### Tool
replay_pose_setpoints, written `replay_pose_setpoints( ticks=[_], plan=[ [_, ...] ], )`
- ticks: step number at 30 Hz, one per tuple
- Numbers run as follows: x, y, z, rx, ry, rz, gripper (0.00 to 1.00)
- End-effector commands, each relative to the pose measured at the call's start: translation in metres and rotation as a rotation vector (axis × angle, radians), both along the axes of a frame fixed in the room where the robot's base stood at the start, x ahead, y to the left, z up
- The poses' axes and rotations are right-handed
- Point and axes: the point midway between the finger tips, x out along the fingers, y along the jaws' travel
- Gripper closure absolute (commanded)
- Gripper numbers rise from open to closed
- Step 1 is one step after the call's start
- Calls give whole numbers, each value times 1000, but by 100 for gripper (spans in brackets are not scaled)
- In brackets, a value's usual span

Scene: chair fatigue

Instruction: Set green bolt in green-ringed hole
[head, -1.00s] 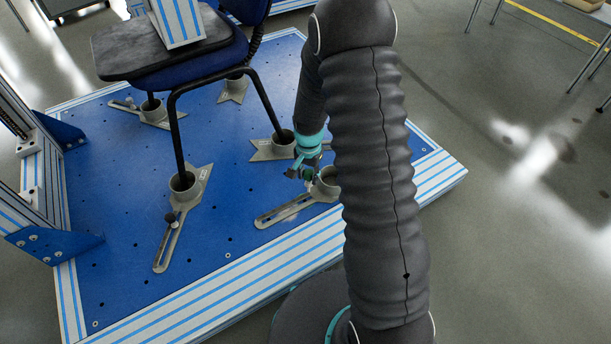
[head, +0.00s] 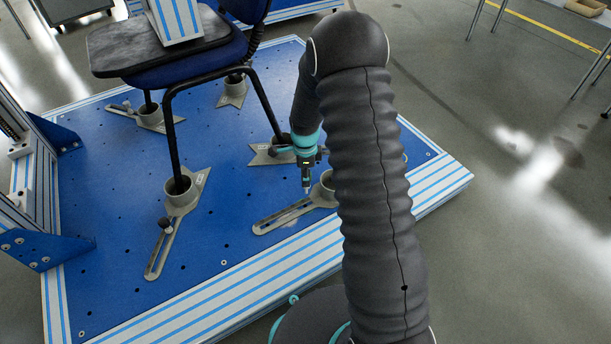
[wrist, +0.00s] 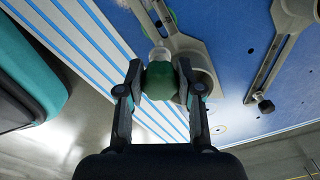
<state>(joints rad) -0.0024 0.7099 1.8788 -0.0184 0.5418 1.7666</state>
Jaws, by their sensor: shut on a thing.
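In the wrist view my gripper (wrist: 160,75) is shut on the green bolt (wrist: 160,82), a dark green piece with a pale end pointing away from my palm. In the head view my gripper (head: 306,180) hangs above the blue plate, pointing down beside the front right chair-leg clamp. The bolt is too small to make out clearly there.
The blue plate (head: 110,230) has many small holes. Grey slotted clamps (head: 292,214) hold the chair's legs. The chair (head: 190,65) stands behind and left of my gripper. A dark knob (head: 165,224) stands on the front left clamp bar.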

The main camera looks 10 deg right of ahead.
Motion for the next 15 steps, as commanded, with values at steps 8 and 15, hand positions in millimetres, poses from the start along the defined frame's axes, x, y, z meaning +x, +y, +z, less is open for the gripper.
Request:
replay_pose_setpoints(
  ticks=[8, 15],
  plan=[
    [1, 4, 0, 1, 8, 19, 95],
    [0, 4, -16, 2, 10, 20, 95]
  ],
)
